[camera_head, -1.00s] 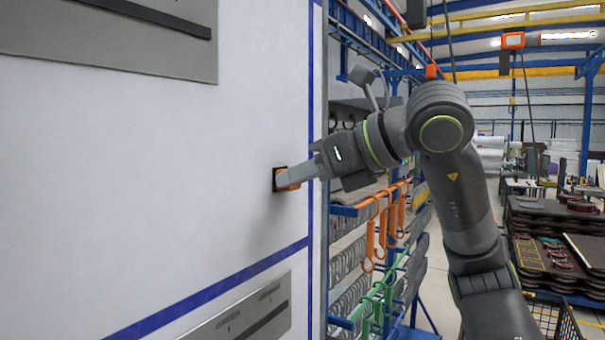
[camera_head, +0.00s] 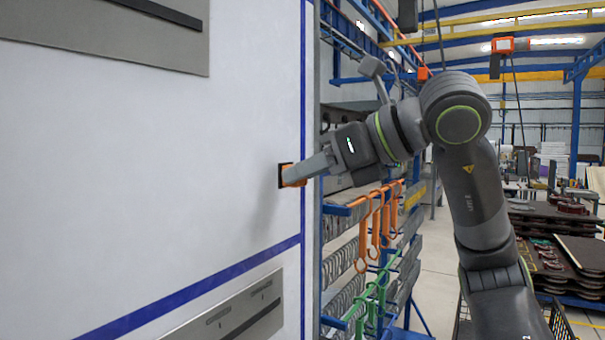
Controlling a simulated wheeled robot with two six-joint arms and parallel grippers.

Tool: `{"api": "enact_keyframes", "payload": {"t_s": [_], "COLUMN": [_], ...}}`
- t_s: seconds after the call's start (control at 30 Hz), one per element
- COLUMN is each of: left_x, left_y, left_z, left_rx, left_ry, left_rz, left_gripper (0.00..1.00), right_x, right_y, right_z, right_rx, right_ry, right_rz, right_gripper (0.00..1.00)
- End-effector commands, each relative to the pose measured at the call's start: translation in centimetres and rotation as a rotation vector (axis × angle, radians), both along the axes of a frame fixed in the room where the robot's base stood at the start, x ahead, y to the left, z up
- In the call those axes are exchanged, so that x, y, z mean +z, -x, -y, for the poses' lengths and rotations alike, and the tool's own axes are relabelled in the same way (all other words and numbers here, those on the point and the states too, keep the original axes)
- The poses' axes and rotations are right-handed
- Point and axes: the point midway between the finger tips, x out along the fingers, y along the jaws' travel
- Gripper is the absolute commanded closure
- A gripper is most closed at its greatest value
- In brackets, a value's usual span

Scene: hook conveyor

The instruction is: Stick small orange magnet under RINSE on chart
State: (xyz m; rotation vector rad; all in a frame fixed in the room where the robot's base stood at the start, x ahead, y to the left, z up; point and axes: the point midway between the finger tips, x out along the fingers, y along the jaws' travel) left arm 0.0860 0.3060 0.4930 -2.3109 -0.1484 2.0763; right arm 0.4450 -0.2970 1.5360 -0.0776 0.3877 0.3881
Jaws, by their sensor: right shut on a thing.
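A small orange magnet (camera_head: 293,175) with a dark back is at the fingertips of my right gripper (camera_head: 305,170). The gripper is shut on it, and the fingers hide part of it. A grey plate (camera_head: 240,315) with small, unreadable lettering is at the bottom of the board. No RINSE label can be read. My left gripper is not in view.
A grey plate with a dark strip (camera_head: 110,25) is at the board's upper left. Blue lines (camera_head: 190,290) run on the board. Right of its edge stands a blue rack with orange hooks (camera_head: 375,225) and green hooks (camera_head: 375,290), behind my right arm.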

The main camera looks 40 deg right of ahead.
Motion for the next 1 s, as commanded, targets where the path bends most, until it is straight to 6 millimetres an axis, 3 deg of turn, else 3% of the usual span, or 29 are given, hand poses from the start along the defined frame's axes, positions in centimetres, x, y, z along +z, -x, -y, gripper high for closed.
{"api": "enact_keyframes", "payload": {"t_s": [1.0], "left_x": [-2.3], "left_y": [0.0], "left_z": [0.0], "left_rx": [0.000], "left_ry": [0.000], "left_rz": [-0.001], "left_gripper": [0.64], "right_x": [-0.1], "right_y": [3.8], "right_z": [1.6], "right_rx": [-0.001], "right_ry": [0.000], "right_rz": [0.000], "right_gripper": [0.92]}}
